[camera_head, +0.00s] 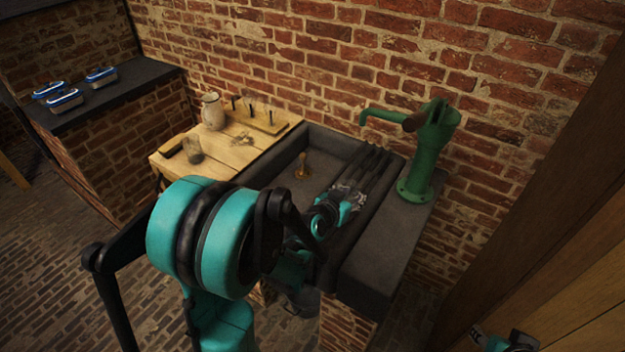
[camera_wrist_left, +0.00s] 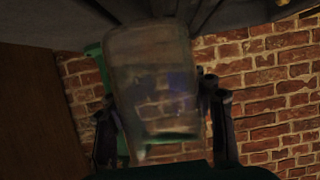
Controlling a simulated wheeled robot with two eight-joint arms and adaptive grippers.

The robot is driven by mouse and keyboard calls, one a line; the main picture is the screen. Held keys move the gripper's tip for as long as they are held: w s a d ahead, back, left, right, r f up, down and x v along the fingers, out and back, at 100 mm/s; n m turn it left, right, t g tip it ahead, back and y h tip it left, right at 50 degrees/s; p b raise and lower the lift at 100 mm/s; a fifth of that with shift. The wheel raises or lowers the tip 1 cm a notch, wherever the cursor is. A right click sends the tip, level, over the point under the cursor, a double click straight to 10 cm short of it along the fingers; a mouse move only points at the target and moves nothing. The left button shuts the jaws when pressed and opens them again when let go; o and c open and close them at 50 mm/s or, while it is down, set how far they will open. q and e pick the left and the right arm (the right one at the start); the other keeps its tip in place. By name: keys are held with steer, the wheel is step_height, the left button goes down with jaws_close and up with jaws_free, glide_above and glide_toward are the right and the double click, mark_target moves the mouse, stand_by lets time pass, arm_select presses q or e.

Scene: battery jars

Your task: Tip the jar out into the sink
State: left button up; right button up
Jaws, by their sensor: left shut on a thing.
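My left gripper (camera_head: 343,203) is over the right part of the dark stone sink (camera_head: 325,143). In the left wrist view, the clear glass jar (camera_wrist_left: 152,75) is between the two dark fingers of my left gripper (camera_wrist_left: 163,125), which are shut on it. The brick wall shows through the glass, and I see no clear contents. The wrist view looks turned over, with dark stone at the top. Which way the jar's mouth faces is unclear. In the head view, my arm partly hides the gripper and jar. Part of my right arm or gripper (camera_head: 505,341) shows at the lower right.
A green pump (camera_head: 430,150) stands on the sink's right ledge. A wooden-handled thing (camera_head: 302,168) stands in the basin. Blue-lidded boxes (camera_head: 101,76) sit on a dark counter.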

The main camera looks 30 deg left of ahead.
arm_select(q)
steer(key=w+a+f+y, duration=0.1)
steer(key=w+a+n+y+b, duration=0.1)
steer(key=w, duration=0.1)
steer(key=w+a+f+n+y+b, duration=0.1)
steer(key=w+a, duration=0.1)
steer(key=shift+f, duration=0.35)
steer(key=w+a+n+y+b, duration=0.2)
steer(key=w, duration=0.4)
steer(key=shift+a+f+g+b, duration=0.2)
steer(key=shift+g+b, duration=0.15)
steer(key=shift+g, duration=0.05)
steer(key=shift+s, duration=0.1)
